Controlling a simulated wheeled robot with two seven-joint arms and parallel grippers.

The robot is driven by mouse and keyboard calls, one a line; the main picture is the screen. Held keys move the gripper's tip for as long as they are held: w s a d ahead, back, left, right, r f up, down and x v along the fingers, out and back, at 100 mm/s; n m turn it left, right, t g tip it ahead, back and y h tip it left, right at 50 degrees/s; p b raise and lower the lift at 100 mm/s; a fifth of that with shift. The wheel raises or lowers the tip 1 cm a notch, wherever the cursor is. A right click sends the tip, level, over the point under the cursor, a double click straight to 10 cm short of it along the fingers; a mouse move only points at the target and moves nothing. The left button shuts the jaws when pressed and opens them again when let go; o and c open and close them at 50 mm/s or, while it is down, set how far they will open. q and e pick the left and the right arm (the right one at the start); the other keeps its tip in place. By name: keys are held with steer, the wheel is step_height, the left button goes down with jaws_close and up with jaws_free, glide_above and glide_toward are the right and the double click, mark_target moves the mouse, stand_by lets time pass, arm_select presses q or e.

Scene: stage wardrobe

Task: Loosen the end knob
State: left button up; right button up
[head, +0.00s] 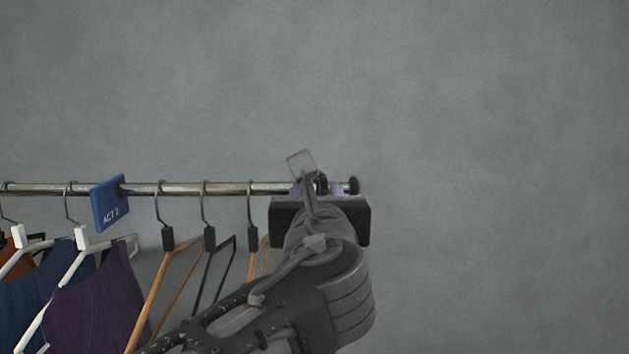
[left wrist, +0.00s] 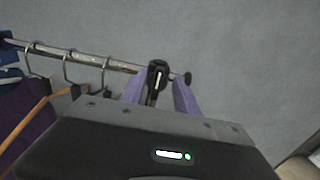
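A black knob (left wrist: 157,74) with a pale stripe sits on the metal rail near its right end. It also shows in the head view (head: 321,184), partly hidden by my arm. My left gripper (head: 316,189) is at the rail's end. In the left wrist view its two purple fingers (left wrist: 160,92) stand apart, one on each side of the knob, with narrow gaps visible. I cannot tell whether either finger touches it. The rail ends in a round black cap (head: 353,185), just right of the fingers. My right gripper is in neither view.
The metal rail (head: 230,188) runs left from the knob. A blue "ACT 1" tag (head: 108,204) and several hangers hang on it, some with garments, including a purple one (head: 100,305). A wooden hanger (head: 160,290) is near my arm. Right of the cap is bare grey wall.

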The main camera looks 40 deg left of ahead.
mark_target(315, 187)
arm_select(q)
steer(key=p+x, duration=0.1)
steer(key=x, duration=0.4)
steer(key=shift+w+a, duration=0.3)
steer(key=shift+c, duration=0.6)
jaws_close()
steer(key=shift+f, duration=0.15)
